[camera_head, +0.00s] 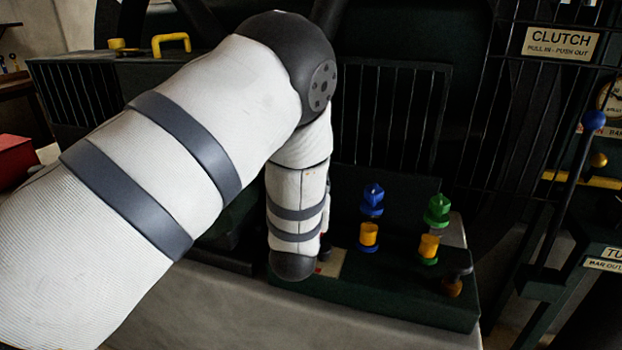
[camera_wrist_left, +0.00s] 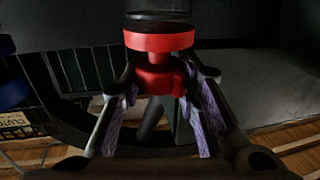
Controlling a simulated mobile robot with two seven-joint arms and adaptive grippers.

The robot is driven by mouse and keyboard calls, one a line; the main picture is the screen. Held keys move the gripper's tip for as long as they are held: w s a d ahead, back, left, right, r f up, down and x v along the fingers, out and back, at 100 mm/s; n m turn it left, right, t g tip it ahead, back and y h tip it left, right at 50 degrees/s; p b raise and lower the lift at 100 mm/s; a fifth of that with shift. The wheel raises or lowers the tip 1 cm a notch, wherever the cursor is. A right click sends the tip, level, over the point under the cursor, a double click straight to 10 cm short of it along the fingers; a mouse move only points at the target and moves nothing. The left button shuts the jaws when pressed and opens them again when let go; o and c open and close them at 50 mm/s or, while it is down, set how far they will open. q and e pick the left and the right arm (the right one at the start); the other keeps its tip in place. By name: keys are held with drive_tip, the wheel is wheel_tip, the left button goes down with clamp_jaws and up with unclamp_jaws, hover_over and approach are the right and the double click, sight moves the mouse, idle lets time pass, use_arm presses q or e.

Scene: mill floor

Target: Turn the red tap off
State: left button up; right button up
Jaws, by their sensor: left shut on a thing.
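The red tap (camera_wrist_left: 160,42) fills the top middle of the left wrist view, with a wide red disc and a narrower red part below it. My left gripper (camera_wrist_left: 160,84) has one finger on each side of that narrower part and is shut on it. In the head view my left arm hides the gripper and nearly all of the red tap. Which way the tap is turned cannot be told. My right gripper is in neither view.
A blue tap (camera_head: 372,200) and a green tap (camera_head: 437,211) stand on the dark green bench (camera_head: 400,302) to the right of my arm. A blue-knobbed lever (camera_head: 592,121) rises at the far right, below the CLUTCH sign (camera_head: 560,43). Dark bars stand behind.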

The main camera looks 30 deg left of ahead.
use_arm(q)
drive_tip(key=m+h, duration=0.2)
drive_tip(key=h, duration=0.2)
drive_tip(key=m+t+h, duration=0.1)
drive_tip(key=m+h, duration=0.2)
drive_tip(key=h, duration=0.1)
drive_tip(key=shift+a+m+t, duration=0.1)
drive_tip(key=shift+m+t, duration=0.2)
drive_tip(key=m+g+h, duration=0.1)
drive_tip(key=m+h, duration=0.1)
drive_tip(key=h, duration=0.2)
drive_tip(key=m+g+h, duration=0.1)
drive_tip(key=m+h, duration=0.2)
drive_tip(key=h, duration=0.1)
drive_tip(key=shift+m+g+h, duration=0.4)
drive_tip(key=shift+h, duration=0.1)
drive_tip(key=o, duration=1.2)
drive_tip(key=shift+c, duration=0.2)
drive_tip(key=v, duration=1.2)
